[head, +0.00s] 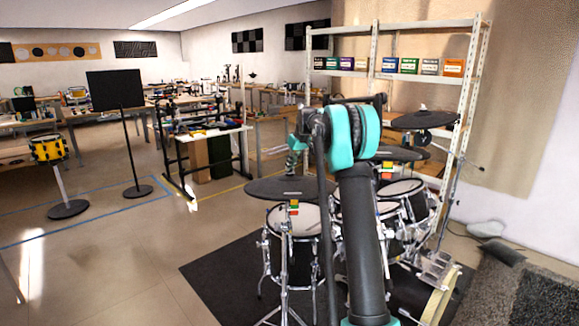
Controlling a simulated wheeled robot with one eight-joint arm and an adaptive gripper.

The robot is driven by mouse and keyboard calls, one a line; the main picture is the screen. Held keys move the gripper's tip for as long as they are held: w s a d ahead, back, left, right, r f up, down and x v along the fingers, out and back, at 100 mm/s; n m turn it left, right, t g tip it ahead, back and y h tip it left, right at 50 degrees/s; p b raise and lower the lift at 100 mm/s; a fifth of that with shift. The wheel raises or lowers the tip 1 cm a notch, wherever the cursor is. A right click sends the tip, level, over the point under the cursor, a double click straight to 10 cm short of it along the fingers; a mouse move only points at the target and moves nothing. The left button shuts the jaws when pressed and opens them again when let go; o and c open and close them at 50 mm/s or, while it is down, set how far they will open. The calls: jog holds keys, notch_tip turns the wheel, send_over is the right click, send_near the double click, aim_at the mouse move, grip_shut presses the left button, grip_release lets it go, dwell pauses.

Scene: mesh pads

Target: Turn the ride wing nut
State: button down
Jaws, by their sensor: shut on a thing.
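The wing nut itself is too small and covered to make out.
Drums (305,220) and more cymbal pads (425,119) stand right of my gripper on a dark mat (215,270). A metal shelf (440,24) with boxes is behind. A music stand (115,89) and yellow drum (48,148) stand left; floor between is clear.

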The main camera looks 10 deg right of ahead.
jog(key=n+g+y, duration=0.1)
jog(key=n, duration=0.2)
jog(key=shift+w+n, duration=0.15)
jog(key=shift+n, duration=0.15)
jog(key=shift+n+g+y, duration=0.4)
jog(key=shift+n+g, duration=0.05)
jog(key=shift+n, duration=0.65)
jog(key=shift+n+g+y, duration=0.4)
jog(key=shift+n+g, duration=0.05)
jog(key=shift+n, duration=0.65)
jog(key=c, duration=1.7)
grip_release()
jog(key=shift+a, duration=0.1)
jog(key=shift+d+r, duration=0.45)
jog(key=shift+r, duration=0.05)
jog(key=v, duration=1.1)
jog(key=shift+a, duration=0.15)
